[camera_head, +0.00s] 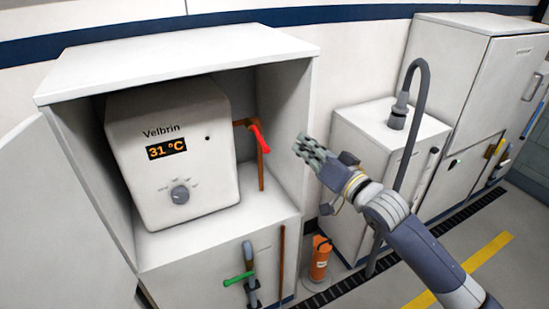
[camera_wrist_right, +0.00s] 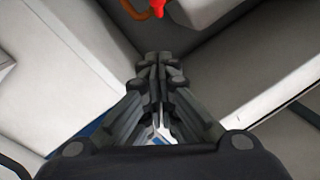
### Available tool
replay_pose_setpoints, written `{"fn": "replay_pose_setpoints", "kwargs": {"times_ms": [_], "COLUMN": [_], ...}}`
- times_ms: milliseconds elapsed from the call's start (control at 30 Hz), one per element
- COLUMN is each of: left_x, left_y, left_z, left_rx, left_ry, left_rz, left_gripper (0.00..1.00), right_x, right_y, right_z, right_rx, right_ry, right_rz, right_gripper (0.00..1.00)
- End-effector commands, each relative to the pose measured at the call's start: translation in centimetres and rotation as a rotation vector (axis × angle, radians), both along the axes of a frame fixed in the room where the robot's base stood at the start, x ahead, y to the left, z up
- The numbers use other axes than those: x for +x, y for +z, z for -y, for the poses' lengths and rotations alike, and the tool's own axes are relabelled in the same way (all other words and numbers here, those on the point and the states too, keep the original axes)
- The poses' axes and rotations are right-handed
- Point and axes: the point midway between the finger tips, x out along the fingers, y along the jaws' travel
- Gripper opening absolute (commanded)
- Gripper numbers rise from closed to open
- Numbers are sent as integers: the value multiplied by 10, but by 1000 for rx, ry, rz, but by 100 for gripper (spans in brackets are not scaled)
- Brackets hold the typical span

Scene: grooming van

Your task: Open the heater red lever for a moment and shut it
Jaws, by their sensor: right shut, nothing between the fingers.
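The white heater (camera_head: 172,150), with a lit display reading 31 °C and a grey dial, stands inside an open-fronted cabinet. Its red lever (camera_head: 259,138) sits on a copper pipe (camera_head: 261,165) at the heater's right side and slants down to the right. My right gripper (camera_head: 303,143) is to the right of the lever, apart from it, at the cabinet's right wall. In the wrist view, the right gripper (camera_wrist_right: 158,62) is shut and empty, and the red lever (camera_wrist_right: 157,6) shows at the top edge beyond the fingertips. My left gripper is out of view.
The cabinet's side wall (camera_head: 283,115) stands between the lever and the room on the right. Below are a green-handled valve (camera_head: 238,279) and an orange cylinder (camera_head: 320,258). A white unit with a grey hose (camera_head: 419,110) stands at the right, behind my right arm.

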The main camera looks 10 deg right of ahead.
Motion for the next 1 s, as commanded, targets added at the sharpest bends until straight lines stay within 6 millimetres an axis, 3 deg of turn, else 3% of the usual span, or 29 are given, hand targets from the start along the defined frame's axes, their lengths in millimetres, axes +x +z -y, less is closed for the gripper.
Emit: {"fn": "replay_pose_setpoints", "kwargs": {"times_ms": [67, 267, 767, 1000], "left_x": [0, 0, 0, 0], "left_y": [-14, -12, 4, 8], "left_z": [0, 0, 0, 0], "left_rx": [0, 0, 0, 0], "left_ry": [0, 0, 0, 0], "left_rz": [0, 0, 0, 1], "left_gripper": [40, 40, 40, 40], "right_x": [-5, 0, 82, 85], "right_y": [-6, 3, 14, -13], "right_z": [5, 6, -35, -55], "right_rx": [25, 43, 40, 41], "right_ry": [-4, -8, -8, -7], "right_rz": [27, 48, 46, 42], "right_gripper": [0, 0, 0, 0]}}
